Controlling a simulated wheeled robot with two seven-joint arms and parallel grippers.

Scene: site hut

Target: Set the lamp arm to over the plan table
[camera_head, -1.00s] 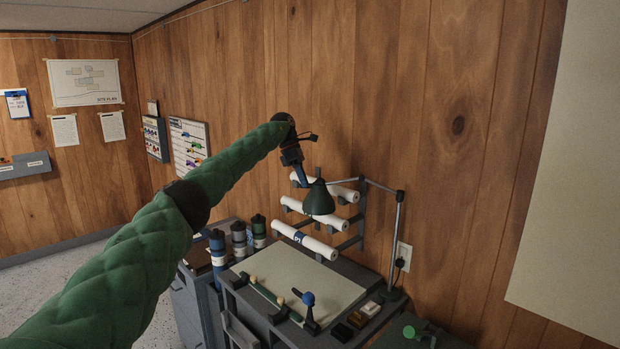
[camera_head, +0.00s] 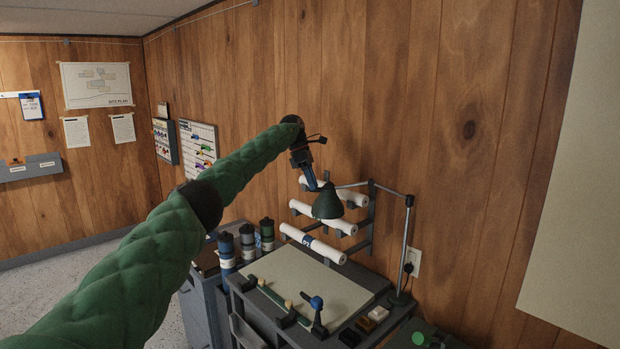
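The lamp has a dark green shade (camera_head: 327,203) on a jointed grey arm (camera_head: 384,187) that comes from an upright post (camera_head: 406,240) at the right rear of the plan table. The shade hangs over the back part of the plan table (camera_head: 300,276), in front of the paper rolls. My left gripper (camera_head: 312,183) points down at the shade's top left, touching or very near it. Its fingers are small and partly hidden, so I cannot see whether they are closed on the lamp. My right gripper is out of view.
White paper rolls (camera_head: 312,243) sit on a wall rack behind the table. Several dark tubes (camera_head: 248,241) stand at its left. A blue-knobbed tool (camera_head: 317,310) and small blocks (camera_head: 378,313) lie along the front and right edges. An outlet (camera_head: 413,262) is on the wall.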

